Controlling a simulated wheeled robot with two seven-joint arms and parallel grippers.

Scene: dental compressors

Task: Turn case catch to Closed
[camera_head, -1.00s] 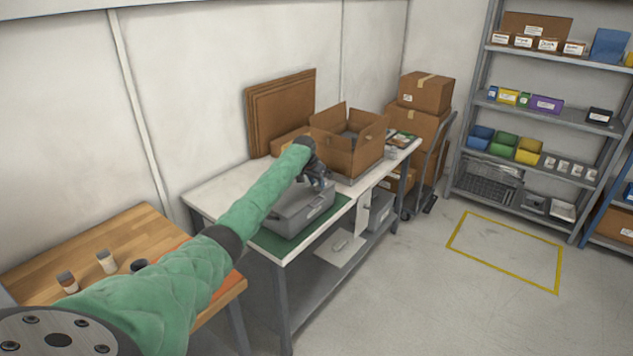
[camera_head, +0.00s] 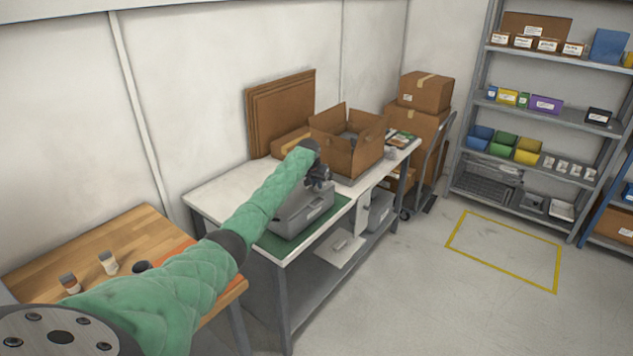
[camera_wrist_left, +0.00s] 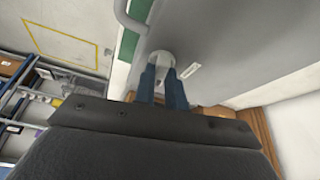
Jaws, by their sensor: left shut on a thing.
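The grey case (camera_head: 300,215) sits on a green mat (camera_head: 272,247) at the near end of the white workbench. My left gripper (camera_head: 322,182) is at the upper right end of the case in the head view and hides part of it. In the left wrist view the two dark fingers (camera_wrist_left: 162,76) are shut on a small, rounded, light-grey catch (camera_wrist_left: 160,57) on the case's grey face (camera_wrist_left: 215,40). The catch's exact turn is hard to tell. My right gripper is not in view.
An open cardboard box (camera_head: 345,150) stands on the workbench just beyond the case. Flat cardboard sheets (camera_head: 280,112) lean against the wall. A wooden table (camera_head: 90,240) with small jars is at the left. Shelving (camera_head: 540,130) stands at the right, with clear floor before it.

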